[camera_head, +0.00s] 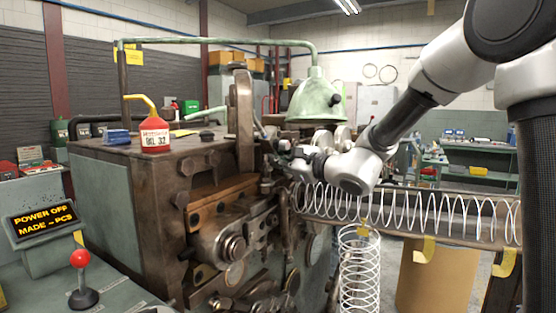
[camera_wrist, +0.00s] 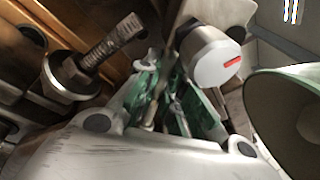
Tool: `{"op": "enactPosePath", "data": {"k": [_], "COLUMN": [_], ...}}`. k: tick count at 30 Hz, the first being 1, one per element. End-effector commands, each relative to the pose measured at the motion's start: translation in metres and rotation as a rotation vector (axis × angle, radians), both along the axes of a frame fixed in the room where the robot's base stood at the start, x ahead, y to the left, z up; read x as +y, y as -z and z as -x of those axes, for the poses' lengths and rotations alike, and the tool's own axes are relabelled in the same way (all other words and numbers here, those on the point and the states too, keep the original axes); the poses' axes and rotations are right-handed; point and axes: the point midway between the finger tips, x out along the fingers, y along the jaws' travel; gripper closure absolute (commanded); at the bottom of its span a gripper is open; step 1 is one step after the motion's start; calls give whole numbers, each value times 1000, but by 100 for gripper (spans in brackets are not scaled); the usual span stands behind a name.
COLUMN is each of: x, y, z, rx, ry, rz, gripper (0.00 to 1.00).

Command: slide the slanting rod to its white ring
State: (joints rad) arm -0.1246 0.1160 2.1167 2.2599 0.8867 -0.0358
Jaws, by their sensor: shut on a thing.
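My gripper (camera_head: 280,152) reaches in from the right to the front of the coiling machine (camera_head: 130,205), just below the green bell-shaped cover. It is shut on a small part of the slanting rod, which is mostly hidden by the fingers. In the wrist view a thin metal rod (camera_wrist: 152,112) runs at a slant between the fingers. I cannot make out the white ring in either view.
A round grey knob with a red mark (camera_wrist: 217,62) and a threaded bolt (camera_wrist: 110,48) stand close around the fingers. The green cover (camera_head: 316,102) is just above. A coil spring in a trough (camera_head: 400,212) lies below my arm. A red oil can (camera_head: 154,137) stands on the machine.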

Motion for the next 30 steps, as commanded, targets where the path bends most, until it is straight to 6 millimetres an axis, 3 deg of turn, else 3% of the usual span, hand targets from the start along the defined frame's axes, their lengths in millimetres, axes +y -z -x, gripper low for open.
{"op": "enactPosePath", "data": {"k": [6,14,15,16,25,30], "x": [-9,-11,-11,-11,-11,-23], "y": [18,20,21,20,19,18], "z": [-11,-12,-12,-12,-11,1], "rx": [3,4,4,4,2,0], "ry": [0,2,2,2,1,2], "rz": [1,3,3,3,2,0], "gripper": [100,100,83,81,81,81]}}
